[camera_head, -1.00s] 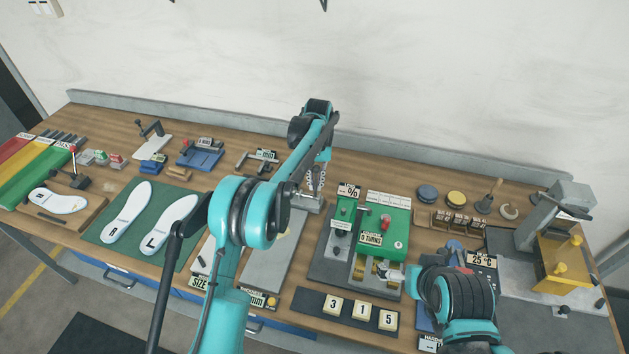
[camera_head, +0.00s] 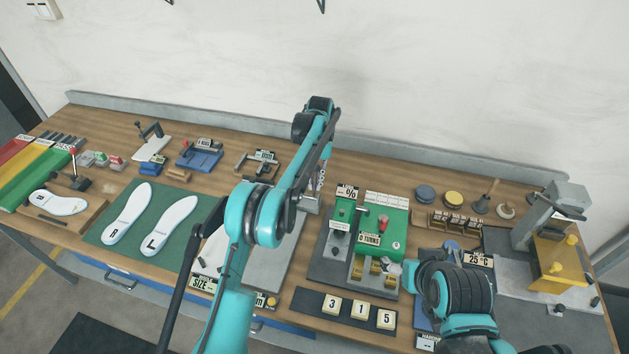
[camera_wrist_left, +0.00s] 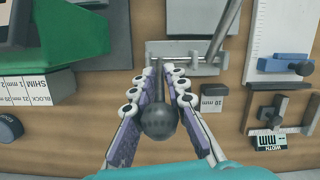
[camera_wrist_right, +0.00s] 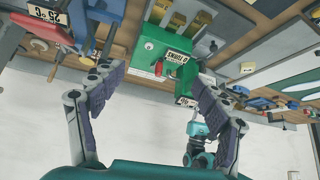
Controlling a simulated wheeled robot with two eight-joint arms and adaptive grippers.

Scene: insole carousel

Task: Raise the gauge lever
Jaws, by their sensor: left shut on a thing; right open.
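The gauge lever (camera_wrist_left: 158,88) is a thin rod with a dark ball knob (camera_wrist_left: 158,121) in the left wrist view. The knob sits between the two fingers of my left gripper (camera_wrist_left: 158,118), which is shut on it. The rod runs from the knob toward a grey metal gauge base (camera_wrist_left: 187,56) by a "10 mm" label block (camera_wrist_left: 213,97). In the head view my left gripper (camera_head: 314,186) is over the gauge, left of the green counter box, and my arm hides much of the lever. My right gripper (camera_wrist_right: 155,98) is open and empty in the right wrist view.
The green counter box (camera_head: 392,228) stands just right of the gauge. A dark tray (camera_head: 322,303) with number tiles lies in front. White insoles (camera_head: 170,225) lie on a green mat (camera_head: 103,232) at the left. A yellow press (camera_head: 560,262) stands at the far right.

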